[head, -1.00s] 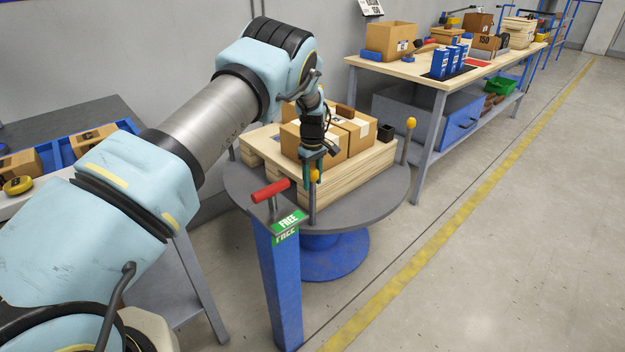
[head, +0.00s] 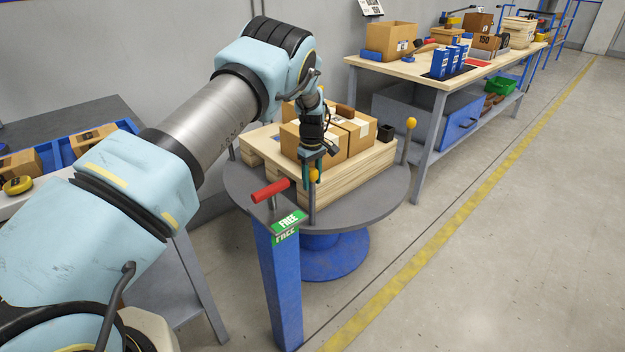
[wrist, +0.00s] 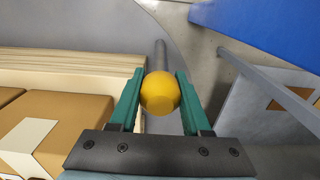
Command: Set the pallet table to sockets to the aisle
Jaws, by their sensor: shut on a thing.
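The pallet table is a round grey turntable (head: 372,207) on a blue base (head: 335,258). A wooden pallet (head: 345,180) with cardboard boxes (head: 362,135) sits on it. Posts with yellow knobs stand at its rim; one knob (head: 411,123) is at the right. My gripper (wrist: 160,92) is shut on the near post's yellow knob (wrist: 160,94), its green fingers on either side of it. In the head view this knob (head: 314,175) shows below my gripper. A red lever (head: 271,190) tops a blue post (head: 278,290) with a green FREE sign (head: 288,222). Sockets cannot be made out.
A workbench (head: 405,68) with boxes and blue cartons stands behind at the right. A side table with a blue tray (head: 60,150) is at the left. The floor right of the yellow line (head: 400,284) is clear.

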